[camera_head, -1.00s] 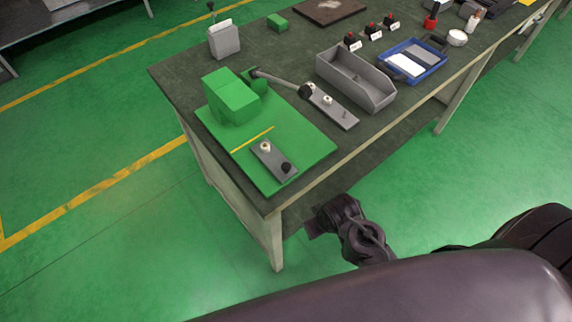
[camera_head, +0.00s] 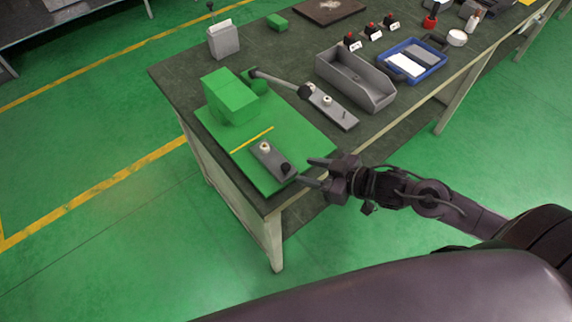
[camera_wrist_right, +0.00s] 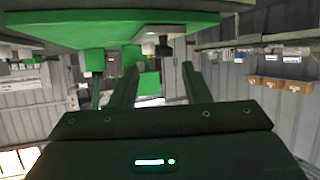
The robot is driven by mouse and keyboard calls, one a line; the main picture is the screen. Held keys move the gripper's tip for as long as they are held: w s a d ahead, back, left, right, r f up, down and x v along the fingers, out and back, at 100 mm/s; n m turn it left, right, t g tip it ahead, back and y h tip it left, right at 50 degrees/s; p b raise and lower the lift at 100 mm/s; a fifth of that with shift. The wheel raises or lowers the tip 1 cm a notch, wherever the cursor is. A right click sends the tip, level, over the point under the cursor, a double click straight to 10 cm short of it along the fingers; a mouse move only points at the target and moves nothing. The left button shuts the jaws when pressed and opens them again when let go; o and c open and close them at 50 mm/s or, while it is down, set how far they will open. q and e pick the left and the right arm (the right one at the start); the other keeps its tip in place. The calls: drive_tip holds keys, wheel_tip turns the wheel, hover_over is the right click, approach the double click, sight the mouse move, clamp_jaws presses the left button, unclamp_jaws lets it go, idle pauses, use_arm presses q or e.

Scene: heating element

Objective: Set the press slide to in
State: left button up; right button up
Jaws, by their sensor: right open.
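The green press (camera_head: 232,97) stands on a green base plate (camera_head: 222,136) at the near left end of the table. Its lever (camera_head: 280,82) points right and ends in a dark knob. The press slide (camera_head: 270,158) is a grey plate with a pale round piece and a black knob (camera_head: 286,168). It lies on the near part of the base, on the near side of a yellow line. My right gripper (camera_head: 312,172) is open and empty, its fingers pointing left, just right of the black knob and apart from it. Its two fingers also show in the right wrist view (camera_wrist_right: 160,85). My left gripper is not in view.
A second grey plate (camera_head: 334,108) lies right of the base, beside a grey bin (camera_head: 354,82). A blue tray (camera_head: 413,62) and several red-topped switches stand farther along the dark table (camera_head: 290,40). The floor in front of the table is clear.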

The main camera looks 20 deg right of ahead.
sight(289, 167)
drive_tip(key=shift+y, duration=0.4)
drive_tip(key=shift+x, duration=3.8)
drive_tip(key=shift+s+a, duration=0.15)
clamp_jaws()
